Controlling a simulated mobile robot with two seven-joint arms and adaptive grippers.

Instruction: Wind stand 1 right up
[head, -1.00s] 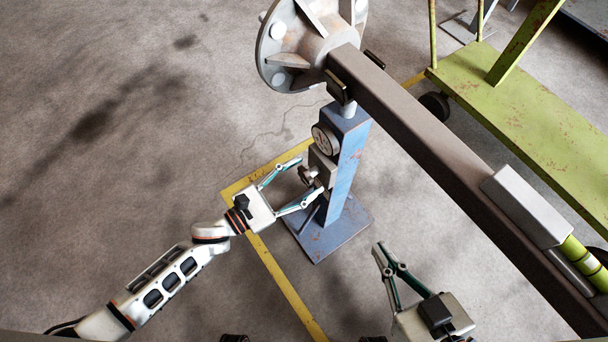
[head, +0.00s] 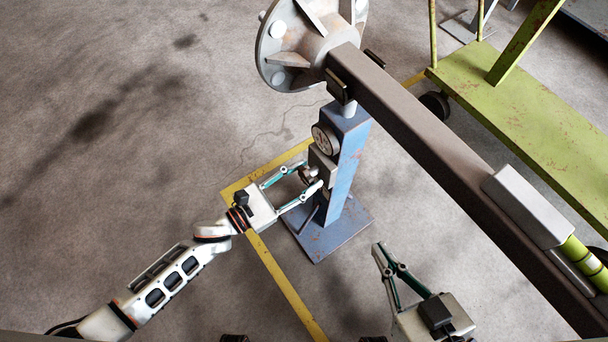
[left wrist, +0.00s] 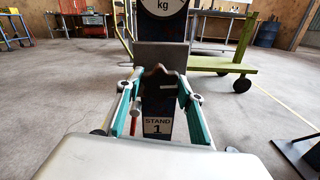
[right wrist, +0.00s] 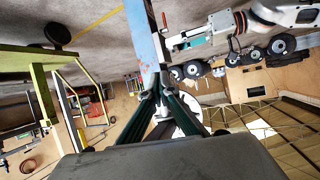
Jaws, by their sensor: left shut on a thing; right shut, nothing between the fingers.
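Stand 1 is a blue post (head: 346,165) on a square base plate (head: 330,235), with a round dial (head: 325,140) on its side. In the left wrist view its label (left wrist: 158,127) reads "STAND 1". My left gripper (head: 313,180) is shut on the stand's crank (left wrist: 156,70) at the gearbox; the fingers partly hide it. A short grey screw (head: 349,108) shows between the post's top and the axle beam (head: 430,140); I cannot tell whether it touches the beam. My right gripper (head: 379,246) is shut and empty, low and right of the stand.
A wheel hub (head: 300,45) sits on the beam's end above the stand. Yellow floor lines (head: 285,285) run around the stand. The floor at the left is clear.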

